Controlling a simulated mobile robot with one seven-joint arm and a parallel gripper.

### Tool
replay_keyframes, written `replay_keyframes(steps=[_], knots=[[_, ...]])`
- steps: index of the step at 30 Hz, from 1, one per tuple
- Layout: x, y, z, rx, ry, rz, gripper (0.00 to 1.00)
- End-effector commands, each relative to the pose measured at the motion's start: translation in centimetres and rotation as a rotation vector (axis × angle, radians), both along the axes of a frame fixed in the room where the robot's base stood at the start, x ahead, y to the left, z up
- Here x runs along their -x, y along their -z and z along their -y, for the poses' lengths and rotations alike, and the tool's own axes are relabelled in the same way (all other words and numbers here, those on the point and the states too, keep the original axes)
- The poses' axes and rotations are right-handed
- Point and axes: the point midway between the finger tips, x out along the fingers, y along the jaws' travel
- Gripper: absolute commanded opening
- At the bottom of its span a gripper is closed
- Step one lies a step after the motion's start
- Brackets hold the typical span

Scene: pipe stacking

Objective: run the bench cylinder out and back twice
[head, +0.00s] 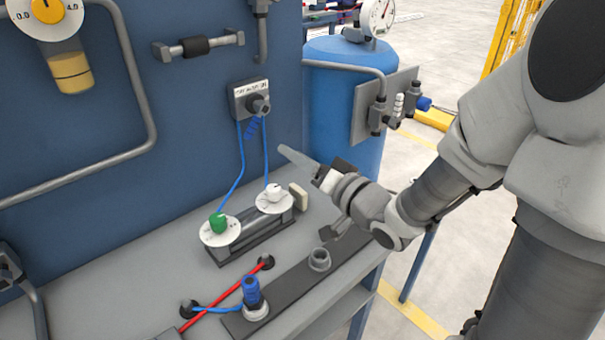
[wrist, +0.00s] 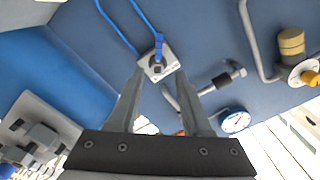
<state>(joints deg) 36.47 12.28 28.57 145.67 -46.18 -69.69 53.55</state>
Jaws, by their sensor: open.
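The bench cylinder (head: 250,236), a dark grey body, lies on the bench top. A dial with a green knob (head: 218,223) is at its left end and one with a white knob (head: 273,193) at its right. A pale block (head: 298,196) stands by the right end. Two blue tubes run up to a wall valve (head: 252,100) with a grey knob and a blue part below. My gripper (head: 288,152) is open and empty, right of and below the valve. In the wrist view the valve (wrist: 158,64) shows just beyond my open fingers (wrist: 162,76).
A blue tank (head: 345,120) with a gauge (head: 377,15) and a fittings plate stands right of the panel. A dark strip (head: 300,287) with a blue-topped fitting (head: 252,292) lies at the bench front. A grey pipe (head: 140,100) and regulator knob (head: 47,10) are at left.

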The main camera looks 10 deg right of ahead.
Motion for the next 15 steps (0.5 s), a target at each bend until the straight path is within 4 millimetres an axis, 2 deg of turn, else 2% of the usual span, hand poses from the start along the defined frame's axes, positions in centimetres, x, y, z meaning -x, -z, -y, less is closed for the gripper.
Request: replay_keyframes(steps=[1,15], knots=[[0.2,0.5,0.1,0.004,0.0,0.005,0.49],[1.5,0.5,0.7,0.009,0.006,-0.005,0.49]])
